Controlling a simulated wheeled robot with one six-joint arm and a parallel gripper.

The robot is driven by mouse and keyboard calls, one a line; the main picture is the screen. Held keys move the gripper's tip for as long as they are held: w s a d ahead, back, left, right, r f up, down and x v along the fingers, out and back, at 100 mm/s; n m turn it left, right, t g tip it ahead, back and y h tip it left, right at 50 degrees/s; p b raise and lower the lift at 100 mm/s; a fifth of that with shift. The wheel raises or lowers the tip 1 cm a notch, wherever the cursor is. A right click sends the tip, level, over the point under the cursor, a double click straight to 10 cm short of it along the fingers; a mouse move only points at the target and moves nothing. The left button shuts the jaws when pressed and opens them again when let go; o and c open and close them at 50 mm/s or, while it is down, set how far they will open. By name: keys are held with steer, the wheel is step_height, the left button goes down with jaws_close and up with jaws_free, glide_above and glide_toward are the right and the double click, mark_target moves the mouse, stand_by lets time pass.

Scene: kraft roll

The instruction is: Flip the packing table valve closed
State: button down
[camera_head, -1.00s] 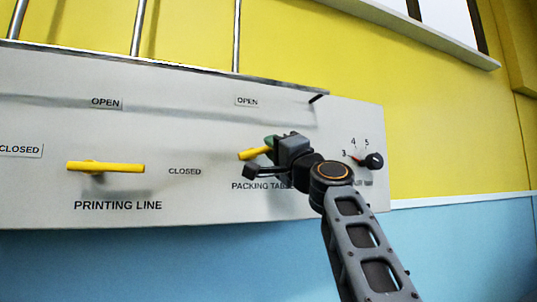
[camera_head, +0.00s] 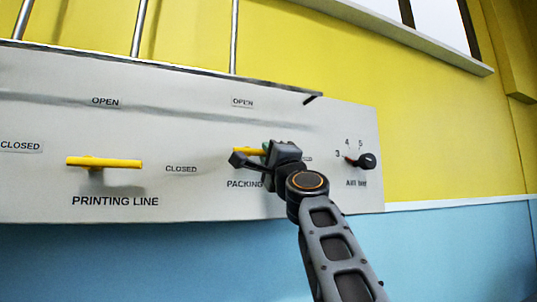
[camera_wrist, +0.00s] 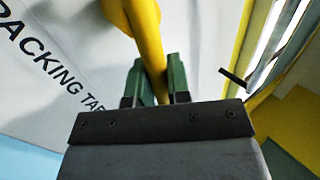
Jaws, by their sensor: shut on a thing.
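The packing table valve has a yellow handle (camera_head: 248,150), which lies about level on the grey panel, above the partly covered PACKING TABLE label (camera_head: 244,184). My gripper (camera_head: 266,149) is at the right part of this handle and covers its right end. In the wrist view the yellow handle (camera_wrist: 148,40) runs down between the two green fingertips (camera_wrist: 159,80), which are shut on it. An OPEN label (camera_head: 243,102) is above the valve. A CLOSED label (camera_head: 181,169) is to its left, and another label at its right is mostly hidden by my gripper.
The printing line valve (camera_head: 104,162) has a level yellow handle at the left of the panel (camera_head: 40,195). A black knob (camera_head: 367,161) with a numbered dial is right of my gripper. A rail edge (camera_head: 200,78) runs along the panel's top.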

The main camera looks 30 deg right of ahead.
steer(key=c, duration=1.1)
jaws_free()
steer(key=b+v, duration=0.8)
steer(key=v, duration=0.5)
steer(key=shift+s+f, duration=0.2)
steer(key=shift+s, duration=0.15)
